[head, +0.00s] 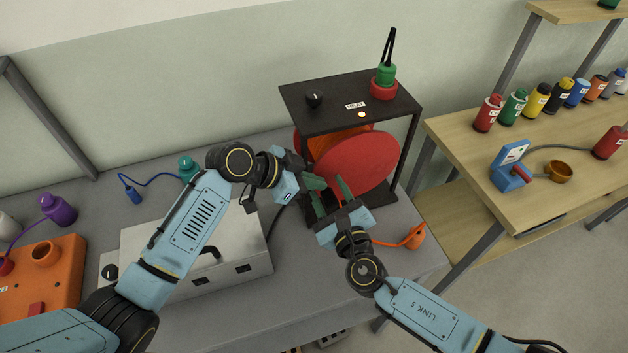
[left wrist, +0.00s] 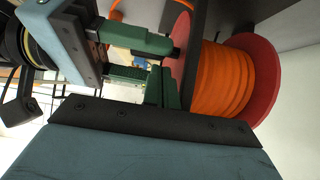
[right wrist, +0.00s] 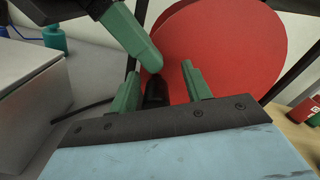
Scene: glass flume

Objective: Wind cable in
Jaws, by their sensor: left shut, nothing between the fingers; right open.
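A cable reel stands in a black frame on the grey bench, with a red flange (head: 365,165) facing me. Orange cable (head: 335,148) is wound on its drum; the wound turns (left wrist: 222,75) show clearly in the left wrist view. An orange plug (head: 416,238) on a loose orange end lies on the bench at right. A black crank handle (right wrist: 155,92) sticks out from the flange, between the fingers of my right gripper (right wrist: 160,88), which is open around it without visible grip. My left gripper (left wrist: 163,86) is shut and empty, close beside the right fingers and the flange.
A grey metal box (head: 195,255) stands left of the reel. A black frame top (head: 350,100) with a knob and red-green fitting is above the reel. A wooden table (head: 480,150) with bottles stands at right. Both arms crowd the reel's front.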

